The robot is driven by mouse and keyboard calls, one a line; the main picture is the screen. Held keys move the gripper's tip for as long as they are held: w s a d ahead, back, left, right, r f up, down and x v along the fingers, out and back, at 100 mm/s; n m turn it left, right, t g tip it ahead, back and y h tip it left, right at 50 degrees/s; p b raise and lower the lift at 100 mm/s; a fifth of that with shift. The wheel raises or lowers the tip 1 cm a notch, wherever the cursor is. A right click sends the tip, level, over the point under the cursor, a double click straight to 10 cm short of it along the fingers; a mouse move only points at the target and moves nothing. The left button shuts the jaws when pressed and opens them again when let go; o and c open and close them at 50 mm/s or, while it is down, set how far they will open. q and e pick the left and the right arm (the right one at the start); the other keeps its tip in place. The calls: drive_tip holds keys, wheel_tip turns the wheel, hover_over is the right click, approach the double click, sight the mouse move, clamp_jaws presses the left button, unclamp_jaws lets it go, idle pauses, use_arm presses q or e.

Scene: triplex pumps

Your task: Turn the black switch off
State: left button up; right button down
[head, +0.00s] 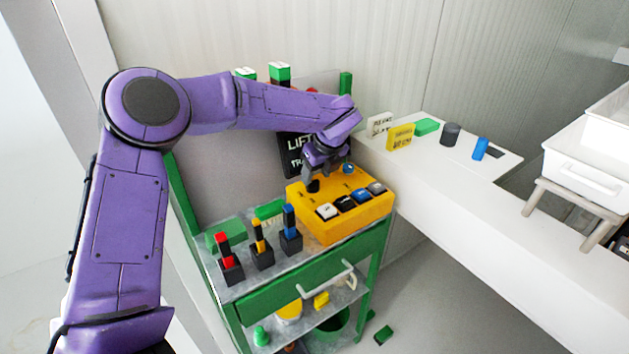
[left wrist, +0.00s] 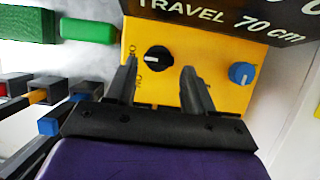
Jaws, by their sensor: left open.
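The yellow control box (head: 322,233) sits on the green cart's top. It bears a black rotary knob (head: 313,186), a blue rotary knob (head: 347,168) and a row of rocker switches, among them a black rocker (head: 344,203). In the left wrist view the black knob (left wrist: 157,57) has a white mark pointing sideways toward small lettering, too small to read surely. The blue knob (left wrist: 242,73) is to its right. My left gripper (head: 318,178) is open just above the box; in its wrist view the fingertips (left wrist: 159,67) stand either side of the black knob. Contact cannot be told. My right gripper is out of view.
A black sign (head: 297,153) stands close behind the gripper. Red, yellow and blue-topped levers (head: 290,225) stand left on the cart. A white counter (head: 450,200) on the right holds small blocks and a white bin (head: 585,165).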

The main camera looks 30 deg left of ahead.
use_arm(q)
drive_tip(key=s+d+r+b, duration=0.1)
drive_tip(key=s+d+b, duration=0.3)
drive_tip(key=d, duration=0.8)
drive_tip(key=shift+s+r, duration=0.35)
drive_tip(key=shift+s, duration=0.15)
drive_tip(key=shift+a, duration=0.15)
